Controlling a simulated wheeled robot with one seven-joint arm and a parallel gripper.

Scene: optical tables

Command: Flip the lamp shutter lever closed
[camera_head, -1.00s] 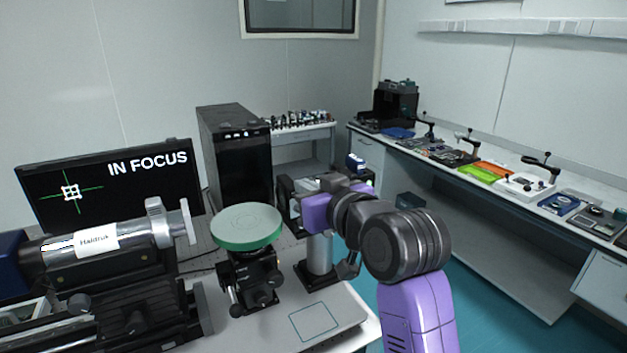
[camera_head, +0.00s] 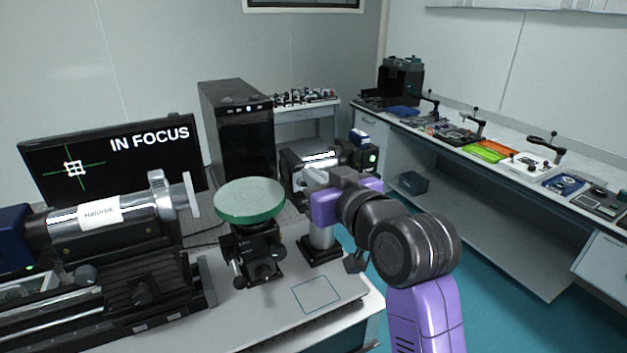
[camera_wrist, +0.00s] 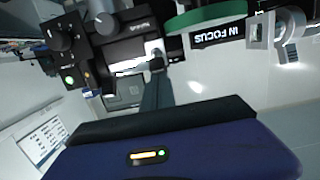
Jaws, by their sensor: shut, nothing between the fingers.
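The lamp (camera_head: 348,157) is a black housing with a bright silvery strip and a green light, behind my arm in the head view. In the wrist view the lamp housing (camera_wrist: 112,48) shows at upper left with knobs and a green light. A small pale, lever-like part (camera_wrist: 153,47) is on its right side; I cannot tell for certain that it is the shutter lever. My gripper (camera_wrist: 157,62) is shut and empty, its tips at or very near that part. I cannot tell whether they touch. In the head view my wrist partly hides the lamp.
A green-rimmed round disc (camera_head: 250,201) on a black mount stands left of my arm. A silver-and-black instrument (camera_head: 100,215) and a monitor (camera_head: 115,165) reading IN FOCUS are farther left. A black tower (camera_head: 238,135) stands behind. The front table corner has a bare outlined square (camera_head: 316,294).

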